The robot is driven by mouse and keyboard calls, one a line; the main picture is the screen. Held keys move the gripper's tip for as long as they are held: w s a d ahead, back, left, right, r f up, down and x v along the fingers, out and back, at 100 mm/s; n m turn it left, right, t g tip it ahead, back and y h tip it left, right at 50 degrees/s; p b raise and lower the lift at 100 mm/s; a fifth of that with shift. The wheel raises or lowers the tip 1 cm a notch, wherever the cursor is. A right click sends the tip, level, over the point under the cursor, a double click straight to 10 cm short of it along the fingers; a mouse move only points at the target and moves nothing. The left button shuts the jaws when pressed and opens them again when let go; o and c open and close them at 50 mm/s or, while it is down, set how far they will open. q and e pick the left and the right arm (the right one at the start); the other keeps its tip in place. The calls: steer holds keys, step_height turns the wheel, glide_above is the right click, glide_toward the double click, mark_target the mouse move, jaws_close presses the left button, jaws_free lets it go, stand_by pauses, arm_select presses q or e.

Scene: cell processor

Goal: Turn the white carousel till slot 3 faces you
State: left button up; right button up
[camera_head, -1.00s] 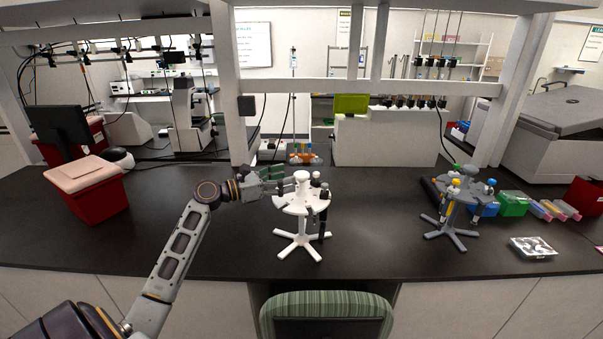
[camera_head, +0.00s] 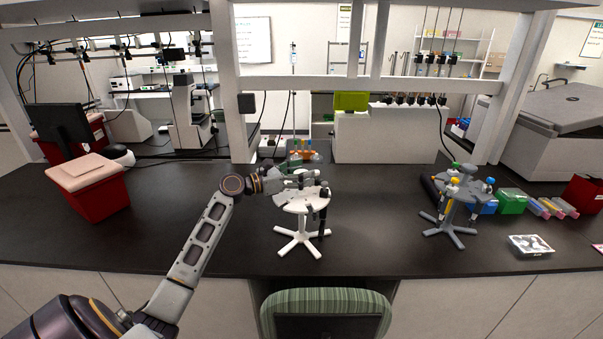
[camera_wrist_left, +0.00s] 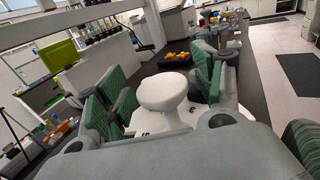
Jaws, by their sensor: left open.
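The white carousel (camera_head: 298,241) stands upright on the dark bench, near the middle of the head view. It has a round top, a splayed foot and dark pipettes hanging at its right side. My left gripper (camera_head: 303,177) is at the top of the carousel, coming in from the left. In the left wrist view, the carousel's white round knob (camera_wrist_left: 163,88) lies between the open, green-padded fingers of this gripper (camera_wrist_left: 160,90). I cannot tell whether a finger touches the carousel. My right gripper is not in view.
A grey carousel (camera_head: 447,231) with pipettes stands to the right. Behind the white one is a rack of orange and blue items (camera_head: 305,152). A red bin (camera_head: 97,198) is at the left. The bench between the two carousels is clear.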

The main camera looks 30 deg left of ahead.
arm_select(q)
steer(key=c, duration=1.5)
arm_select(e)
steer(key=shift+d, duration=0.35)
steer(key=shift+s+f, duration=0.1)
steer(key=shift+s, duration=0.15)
